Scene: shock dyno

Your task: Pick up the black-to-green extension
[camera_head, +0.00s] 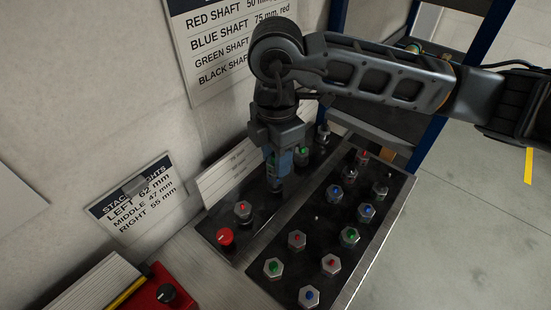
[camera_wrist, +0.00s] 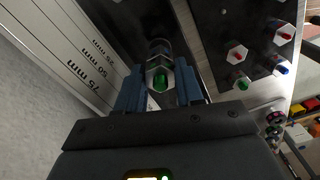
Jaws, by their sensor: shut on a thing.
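My gripper (camera_head: 277,172) points down over the left dark strip of the holder, with its blue fingers on either side of a hex-headed extension. In the wrist view my gripper (camera_wrist: 160,88) is shut on this extension (camera_wrist: 159,67), which has a metal hex collar and a green centre facing the camera. Its lower end is hidden, so its black end does not show. I cannot tell whether it still sits in the holder or is clear of it. In the head view the fingers mostly cover it.
Several other hex extensions with red, green or blue centres stand close by, such as a green one (camera_head: 301,155) and a red one (camera_head: 242,210). A red knob (camera_head: 225,237) is at the front left. A white scale card (camera_head: 226,172) and the wall are to the left.

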